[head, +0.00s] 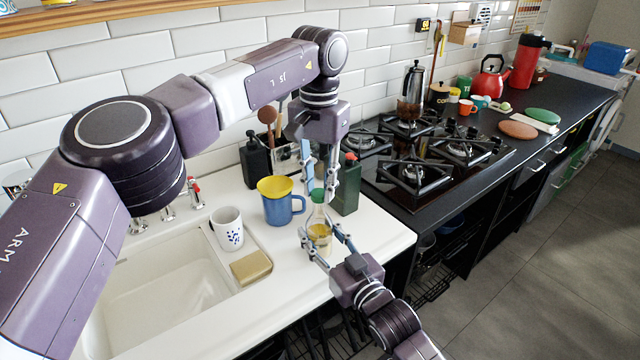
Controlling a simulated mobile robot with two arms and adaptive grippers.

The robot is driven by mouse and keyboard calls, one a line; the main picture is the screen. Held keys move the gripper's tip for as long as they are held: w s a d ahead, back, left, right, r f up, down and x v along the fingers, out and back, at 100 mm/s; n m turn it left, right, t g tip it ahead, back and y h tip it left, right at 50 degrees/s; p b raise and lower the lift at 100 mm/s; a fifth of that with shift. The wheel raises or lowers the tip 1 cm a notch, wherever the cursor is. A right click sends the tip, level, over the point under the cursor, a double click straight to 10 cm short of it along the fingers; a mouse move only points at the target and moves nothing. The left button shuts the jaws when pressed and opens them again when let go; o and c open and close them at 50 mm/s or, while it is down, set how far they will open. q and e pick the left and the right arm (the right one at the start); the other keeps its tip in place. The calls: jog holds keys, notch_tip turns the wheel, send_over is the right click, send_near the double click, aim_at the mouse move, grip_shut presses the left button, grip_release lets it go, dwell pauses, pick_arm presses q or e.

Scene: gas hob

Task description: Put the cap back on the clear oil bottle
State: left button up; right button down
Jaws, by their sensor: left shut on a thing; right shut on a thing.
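The clear oil bottle (319,234) stands upright at the counter's right part, with yellow oil in its lower half. My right gripper (319,231) reaches in from the lower right and is shut on the bottle's body, one finger on each side. The green cap (318,195) is at the top of the bottle's neck. My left gripper (319,188) points down from above and is shut on the cap. The cap is in line with the neck; I cannot tell whether it is seated or just above it. The fingertips partly hide the cap.
A dark green bottle with a red top (347,188) stands close behind to the right. A blue mug with yellow inside (279,205), a white mug (228,230) and a sponge (251,267) are left, beside the sink (165,275). The gas hob (425,165) is right.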

pick_arm(q)
jog(key=shift+s+d, duration=0.15)
jog(key=shift+d, duration=0.15)
jog(key=o, duration=0.6)
jog(key=shift+o, duration=0.5)
jog(key=shift+a+r, duration=0.2)
jog(key=shift+r, duration=2.05)
jog(key=shift+c, duration=0.6)
